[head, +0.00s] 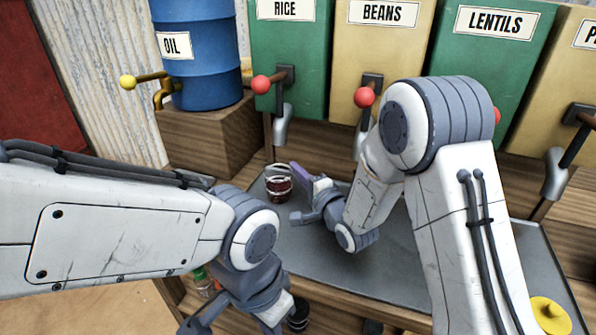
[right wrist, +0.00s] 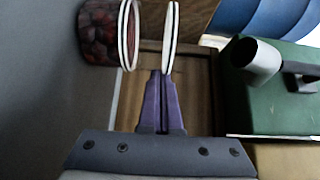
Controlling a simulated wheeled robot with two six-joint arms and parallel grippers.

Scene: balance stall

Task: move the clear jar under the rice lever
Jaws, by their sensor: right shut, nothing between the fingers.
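A clear jar (head: 278,187) with dark red contents stands upright on the grey mat. It also shows in the right wrist view (right wrist: 98,35), where a pale ring lies beside its rim. The rice lever (head: 268,82) has a red knob and sits on the green RICE bin. Its grey spout (head: 280,130) is above the jar in the picture; I cannot tell if they line up. My right gripper (head: 297,172) is shut and empty, its purple fingertips just right of the jar. My left gripper (head: 195,325) is at the bottom, partly cut off, and its jaws are unclear.
A blue oil barrel (head: 198,60) with a tap stands on a wooden block at the left. BEANS (head: 380,45) and LENTILS (head: 480,70) bins stand right of RICE. The grey mat (head: 400,285) has bare room. A yellow knobbed thing (head: 550,318) sits at the lower right.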

